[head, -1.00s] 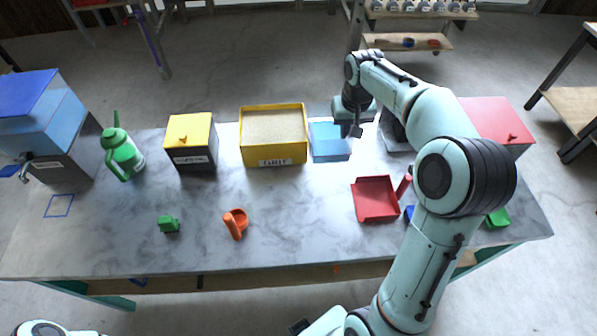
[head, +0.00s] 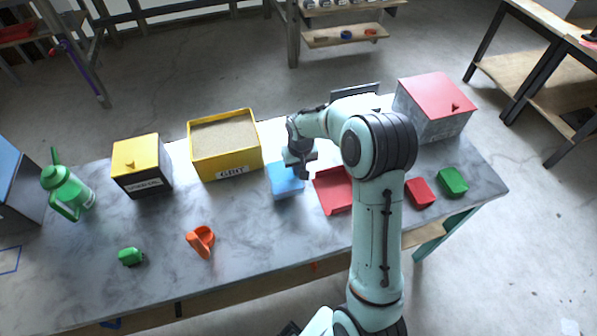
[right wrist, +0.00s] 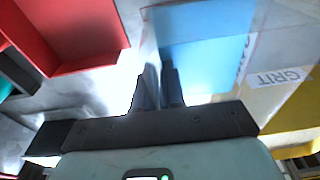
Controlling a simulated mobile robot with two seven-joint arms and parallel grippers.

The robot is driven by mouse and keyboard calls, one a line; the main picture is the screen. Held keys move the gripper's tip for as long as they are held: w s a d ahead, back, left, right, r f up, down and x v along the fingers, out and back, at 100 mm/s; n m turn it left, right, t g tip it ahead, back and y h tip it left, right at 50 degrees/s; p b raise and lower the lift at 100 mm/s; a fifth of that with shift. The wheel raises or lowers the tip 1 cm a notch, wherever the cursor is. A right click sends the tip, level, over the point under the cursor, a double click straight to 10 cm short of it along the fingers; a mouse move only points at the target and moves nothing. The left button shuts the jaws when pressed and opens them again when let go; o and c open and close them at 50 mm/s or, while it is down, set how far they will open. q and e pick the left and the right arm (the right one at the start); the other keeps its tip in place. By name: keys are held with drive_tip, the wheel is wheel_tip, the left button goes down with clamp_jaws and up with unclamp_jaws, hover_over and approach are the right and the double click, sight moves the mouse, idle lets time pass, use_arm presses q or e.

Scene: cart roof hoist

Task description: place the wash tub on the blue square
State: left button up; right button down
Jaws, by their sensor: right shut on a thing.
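The wash tub (head: 286,182) is a shallow light-blue tub just right of the yellow grit box in the head view. It also shows in the right wrist view (right wrist: 205,45), ahead of the fingers. My right gripper (head: 303,172) is at the tub's right side and is shut on its edge; in the right wrist view the fingertips (right wrist: 160,75) are close together there. I cannot tell whether the tub touches the table. The blue square (head: 10,260) is an outline on the tabletop at the far left, cut by the picture edge. My left gripper is not in view.
The yellow grit box (head: 226,150) stands beside the tub. A red tray (head: 334,192) is right. The front strip has bare room.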

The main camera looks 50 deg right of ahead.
drive_tip(key=shift+f, duration=1.3)
drive_tip(key=shift+f, duration=0.2)
drive_tip(key=c, duration=1.2)
unclamp_jaws()
drive_tip(key=shift+r, duration=0.15)
